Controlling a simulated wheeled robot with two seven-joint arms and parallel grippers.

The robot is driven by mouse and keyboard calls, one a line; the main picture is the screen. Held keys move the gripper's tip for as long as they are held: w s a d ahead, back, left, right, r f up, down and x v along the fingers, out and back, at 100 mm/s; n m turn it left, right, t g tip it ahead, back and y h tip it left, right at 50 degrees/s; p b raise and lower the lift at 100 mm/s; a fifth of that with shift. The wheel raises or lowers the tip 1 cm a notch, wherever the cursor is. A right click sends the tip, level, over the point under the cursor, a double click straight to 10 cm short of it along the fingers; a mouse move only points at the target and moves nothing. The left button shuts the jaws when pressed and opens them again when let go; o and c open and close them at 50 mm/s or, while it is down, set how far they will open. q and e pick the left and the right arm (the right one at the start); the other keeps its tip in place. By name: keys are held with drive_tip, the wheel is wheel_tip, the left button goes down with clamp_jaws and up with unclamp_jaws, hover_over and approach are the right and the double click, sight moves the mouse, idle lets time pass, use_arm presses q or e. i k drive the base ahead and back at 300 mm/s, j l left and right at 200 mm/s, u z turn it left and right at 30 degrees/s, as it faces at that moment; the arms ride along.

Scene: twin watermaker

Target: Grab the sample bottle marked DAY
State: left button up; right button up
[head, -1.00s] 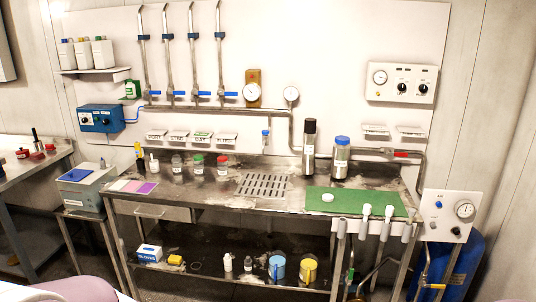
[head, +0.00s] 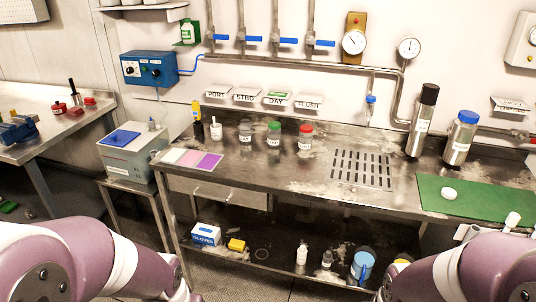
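Three small clear sample bottles stand upright in a row on the steel bench (head: 325,197). One has a dark grey lid (head: 245,132), one a green lid (head: 274,135) and one a red lid (head: 306,138). Each has a white label too small to read, so I cannot tell which is marked DAY. On the wall above, a sign reading DAY (head: 276,101) has a green strip and sits between the STBD sign (head: 246,97) and the FLUSH sign (head: 308,105). My two arms show at the lower left and lower right.
A drain grate (head: 362,168), two tall bottles and a green mat (head: 470,203) are to the right. A grey box (head: 130,155) stands left of the bench. The bench front before the bottles is clear.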

sight(246, 132)
drive_tip(key=i+j+z, duration=0.1)
drive_tip(key=j+z, duration=0.15)
drive_tip(key=j, duration=0.45)
drive_tip(key=i+j+z, duration=0.2)
drive_tip(key=j, duration=0.55)
drive_tip(key=k, duration=0.1)
